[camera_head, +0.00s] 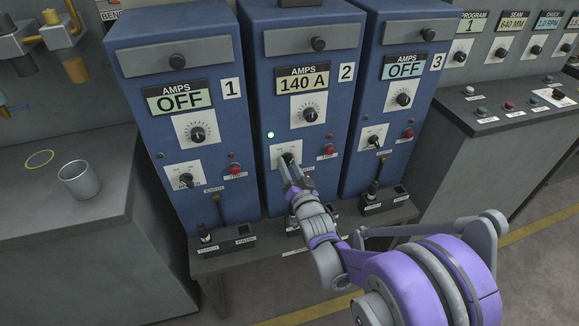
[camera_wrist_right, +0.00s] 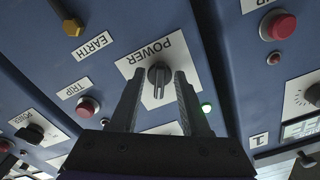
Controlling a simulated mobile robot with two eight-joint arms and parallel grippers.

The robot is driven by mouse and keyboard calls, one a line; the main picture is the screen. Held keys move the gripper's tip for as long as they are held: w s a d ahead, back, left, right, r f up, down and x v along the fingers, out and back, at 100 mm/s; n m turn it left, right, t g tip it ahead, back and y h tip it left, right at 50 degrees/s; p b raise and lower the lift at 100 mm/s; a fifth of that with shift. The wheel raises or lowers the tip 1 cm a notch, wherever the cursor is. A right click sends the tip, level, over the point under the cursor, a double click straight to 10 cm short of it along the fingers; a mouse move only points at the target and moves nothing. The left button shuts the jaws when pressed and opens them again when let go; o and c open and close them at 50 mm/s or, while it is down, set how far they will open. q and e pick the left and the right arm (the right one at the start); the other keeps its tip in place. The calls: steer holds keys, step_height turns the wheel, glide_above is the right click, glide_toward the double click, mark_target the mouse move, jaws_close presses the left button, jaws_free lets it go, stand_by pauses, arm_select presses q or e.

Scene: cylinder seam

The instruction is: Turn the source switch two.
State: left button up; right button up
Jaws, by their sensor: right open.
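Source two (camera_head: 255,130) is the middle of the blue cabinets. Its display (camera_head: 302,82) reads 140 A and its green lamp (camera_head: 270,135) is lit; the lamp also shows in the right wrist view (camera_wrist_right: 207,108). Its dark power switch (camera_head: 288,158) sits on a white plate low on the front. In the right wrist view the switch (camera_wrist_right: 158,73) shows between my fingertips, under an upside-down POWER label. My right gripper (camera_head: 291,168) is open, with one finger on each side of the switch; contact cannot be told. My left gripper is not in view.
Source one (camera_head: 185,130) and source three (camera_head: 375,95) stand on either side, both displays reading OFF. A red trip button (camera_head: 329,150) is right of the switch. A metal cup (camera_head: 79,181) stands on the left bench. A control console (camera_head: 500,110) is at right.

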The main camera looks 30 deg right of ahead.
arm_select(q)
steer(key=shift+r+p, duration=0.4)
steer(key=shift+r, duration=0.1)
arm_select(e)
steer(key=v, duration=1.1)
steer(key=shift+w+a, duration=0.1)
steer(key=s+a+f+n+g+y, duration=0.1)
steer(key=s+a+f+n+g, duration=0.25)
steer(key=s, duration=0.35)
steer(key=s+a+f+n+g+y, duration=0.2)
steer(key=s+a+g, duration=0.3)
steer(key=s, duration=0.1)
steer(key=s+a+f+n+g+y, duration=0.1)
steer(key=s+a+f+n+g, duration=0.25)
steer(key=s, duration=0.35)
arm_select(q)
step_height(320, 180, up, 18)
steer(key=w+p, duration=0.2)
steer(key=p, duration=1.4)
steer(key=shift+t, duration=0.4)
arm_select(e)
step_height(320, 180, up, 18)
steer(key=w, duration=0.1)
steer(key=shift+w+r, duration=0.15)
steer(key=shift+w, duration=0.25)
